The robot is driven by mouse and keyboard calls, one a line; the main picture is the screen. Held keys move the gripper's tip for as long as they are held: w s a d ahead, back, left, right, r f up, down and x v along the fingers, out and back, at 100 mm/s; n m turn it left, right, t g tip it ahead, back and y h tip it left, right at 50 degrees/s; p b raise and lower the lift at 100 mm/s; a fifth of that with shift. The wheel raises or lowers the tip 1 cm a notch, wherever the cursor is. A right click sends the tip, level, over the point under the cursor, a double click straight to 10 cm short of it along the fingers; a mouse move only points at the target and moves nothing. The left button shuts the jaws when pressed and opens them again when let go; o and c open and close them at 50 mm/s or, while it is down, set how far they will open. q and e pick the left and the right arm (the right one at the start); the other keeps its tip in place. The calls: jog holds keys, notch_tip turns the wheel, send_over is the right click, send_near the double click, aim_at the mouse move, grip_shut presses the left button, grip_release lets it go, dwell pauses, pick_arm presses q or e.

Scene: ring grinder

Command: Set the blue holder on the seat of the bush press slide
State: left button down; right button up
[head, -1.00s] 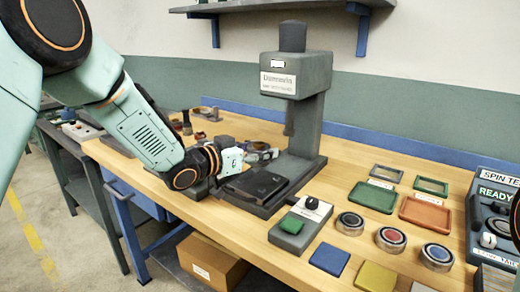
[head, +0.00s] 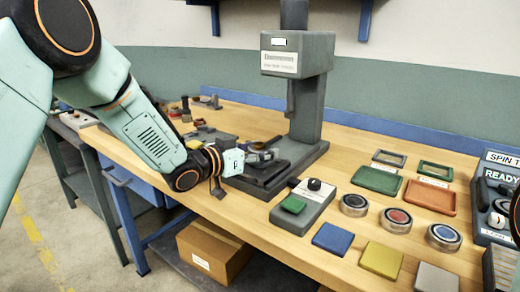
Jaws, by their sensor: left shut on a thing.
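My left gripper (head: 260,157) reaches in from the left. It is shut on a small dark piece at its fingertips, taken to be the blue holder; the fingers hide most of it and its colour is hard to tell. The gripper is over the dark slide (head: 262,181) at the foot of the grey bush press (head: 306,105). The seat on the slide is largely covered by the gripper, and I cannot tell whether the held piece touches it. My right gripper is not in view.
A grey control box (head: 303,207) with a green button stands right of the slide. Several round ringed parts (head: 397,219), a blue pad (head: 333,238), a yellow pad (head: 381,259) and green (head: 377,180) and orange (head: 430,196) trays lie farther right. A spin tester (head: 497,205) stands at the right edge.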

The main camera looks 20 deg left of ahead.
pick_arm(q)
jog(key=shift+d+r, duration=0.1)
jog(key=shift+r, duration=0.1)
jog(key=c, duration=0.9)
grip_release()
jog(key=shift+s, duration=0.1)
jog(key=o, duration=0.5)
jog(key=shift+f, duration=0.1)
jog(key=shift+c, duration=0.2)
jog(key=shift+f, duration=0.15)
jog(key=shift+r+p, duration=3.75)
jog(key=shift+r, duration=0.4)
jog(key=shift+f, duration=0.15)
notch_tip(320, 180, down, 8)
jog(key=b, duration=0.7)
jog(key=shift+r, duration=0.35)
